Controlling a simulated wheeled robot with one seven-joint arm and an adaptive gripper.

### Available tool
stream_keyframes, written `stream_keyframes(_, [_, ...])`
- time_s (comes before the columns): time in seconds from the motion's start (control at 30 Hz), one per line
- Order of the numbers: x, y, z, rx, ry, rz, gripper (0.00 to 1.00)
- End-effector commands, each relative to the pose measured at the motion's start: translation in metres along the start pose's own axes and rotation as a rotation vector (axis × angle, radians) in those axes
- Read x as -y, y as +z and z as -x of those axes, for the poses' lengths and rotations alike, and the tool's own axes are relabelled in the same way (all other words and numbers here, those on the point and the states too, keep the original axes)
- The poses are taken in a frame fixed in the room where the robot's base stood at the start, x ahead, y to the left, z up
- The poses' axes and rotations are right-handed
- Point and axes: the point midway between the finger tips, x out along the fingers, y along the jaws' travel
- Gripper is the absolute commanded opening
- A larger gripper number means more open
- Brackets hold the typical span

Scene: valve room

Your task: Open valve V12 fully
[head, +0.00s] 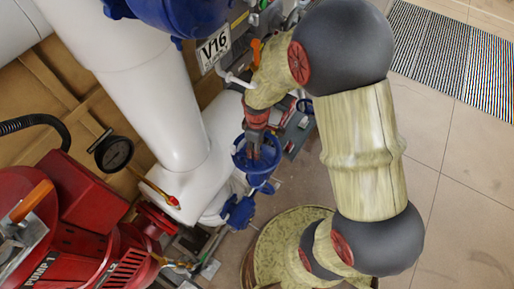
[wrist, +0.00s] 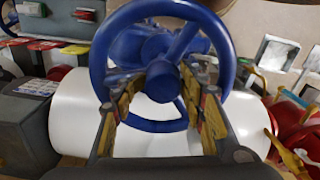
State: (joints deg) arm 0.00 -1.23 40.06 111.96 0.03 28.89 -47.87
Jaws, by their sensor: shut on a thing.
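A blue handwheel (head: 240,163) sits on a valve beside the white pipe, near the middle of the head view. The same kind of blue wheel (wrist: 103,48) fills the upper middle of the wrist view, with its hub and spokes between my fingers. My gripper (head: 255,142) reaches down to the wheel from above. In the wrist view my gripper (wrist: 161,95) has one finger on each side of the hub and is shut on the wheel. The exact finger contact is partly hidden. No V12 tag is readable in either view.
A tag reading V16 (head: 213,47) hangs by a large blue fitting (head: 190,15) above. A thick white pipe (head: 150,90) runs to the left of the wheel. Open floor (head: 450,160) lies right.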

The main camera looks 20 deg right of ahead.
Motion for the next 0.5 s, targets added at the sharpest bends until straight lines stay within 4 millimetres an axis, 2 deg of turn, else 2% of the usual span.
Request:
stream_keyframes(0.03, [0.0046,0.0014,-0.003,0.005,-0.009,0.044,0.12])
stream_keyframes(0.5, [0.0071,0.0046,-0.0057,0.007,-0.018,0.597,0.12])
